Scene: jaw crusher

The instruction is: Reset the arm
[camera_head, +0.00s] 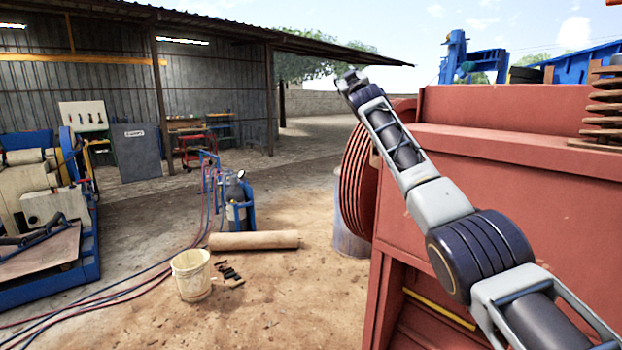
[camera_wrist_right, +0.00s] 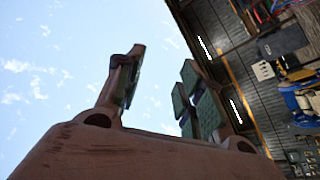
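My right arm comes in from the lower right of the head view and reaches up and away past the red jaw crusher (camera_head: 520,160). My right gripper (camera_head: 350,78) is at its far end, raised above the crusher's ribbed red wheel (camera_head: 362,180) in the picture. In the right wrist view the gripper (camera_wrist_right: 163,62) has its two fingers spread apart, with only sky between them. It holds nothing. My left arm and left gripper are not in view.
The crusher's red body fills the right side, close to my arm. Hoses run along the ground at left. An open shed (camera_head: 215,90) stands behind.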

